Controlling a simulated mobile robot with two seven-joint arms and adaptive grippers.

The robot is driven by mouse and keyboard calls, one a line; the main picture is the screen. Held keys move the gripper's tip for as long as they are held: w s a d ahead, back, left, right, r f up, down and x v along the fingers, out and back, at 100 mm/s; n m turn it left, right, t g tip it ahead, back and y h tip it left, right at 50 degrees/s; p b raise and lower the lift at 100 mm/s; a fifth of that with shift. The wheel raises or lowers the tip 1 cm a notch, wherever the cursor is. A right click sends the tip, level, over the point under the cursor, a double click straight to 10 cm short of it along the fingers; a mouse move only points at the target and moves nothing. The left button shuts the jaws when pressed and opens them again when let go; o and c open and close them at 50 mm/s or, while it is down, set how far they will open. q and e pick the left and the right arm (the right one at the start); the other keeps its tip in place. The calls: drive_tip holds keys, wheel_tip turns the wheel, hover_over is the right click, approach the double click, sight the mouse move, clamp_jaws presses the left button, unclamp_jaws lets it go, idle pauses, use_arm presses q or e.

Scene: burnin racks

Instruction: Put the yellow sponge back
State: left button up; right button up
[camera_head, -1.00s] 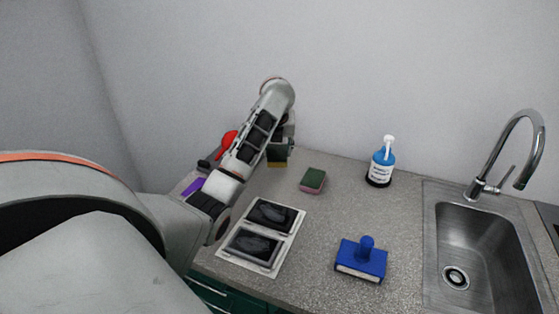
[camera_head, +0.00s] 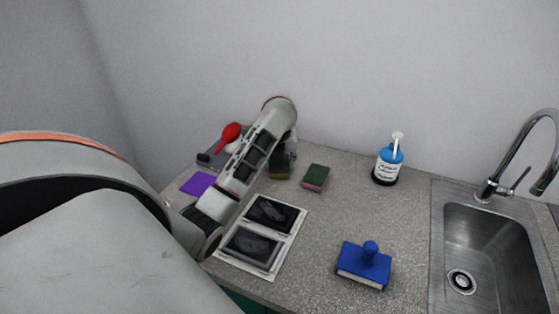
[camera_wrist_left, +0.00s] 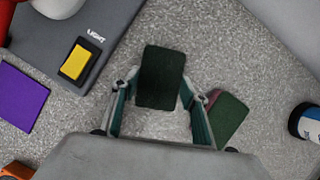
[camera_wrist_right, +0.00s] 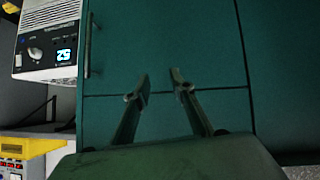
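The sponge with a dark green top (camera_wrist_left: 160,78) lies between the fingers of my left gripper (camera_wrist_left: 165,92) in the left wrist view, with gaps on both sides. In the head view this sponge (camera_head: 281,169) shows partly, with a yellowish lower side, low at the counter behind my arm. My left gripper (camera_head: 286,158) is open around it, fingers pointing down. A second sponge, green over pink (camera_head: 315,177), sits just to its right and also shows in the left wrist view (camera_wrist_left: 228,117). My right gripper (camera_wrist_right: 160,82) is open and empty before teal cabinet doors.
Two black pads in a white tray (camera_head: 287,250), a blue handled block (camera_head: 364,266), a soap bottle (camera_head: 388,162) and the sink (camera_head: 485,250) stand around. A purple cloth (camera_head: 197,183), red bulb (camera_head: 230,132) and grey case (camera_wrist_left: 95,30) lie left. The counter between the second sponge and bottle is clear.

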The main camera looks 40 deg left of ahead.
use_arm(q)
drive_tip(key=o, duration=0.3)
drive_tip(key=shift+o, duration=0.2)
drive_tip(key=shift+r, duration=0.1)
drive_tip(key=shift+r, duration=0.2)
drive_tip(key=v, duration=1.1)
drive_tip(key=shift+s+r, duration=0.15)
drive_tip(key=shift+r, duration=0.05)
drive_tip(key=shift+d, duration=0.15)
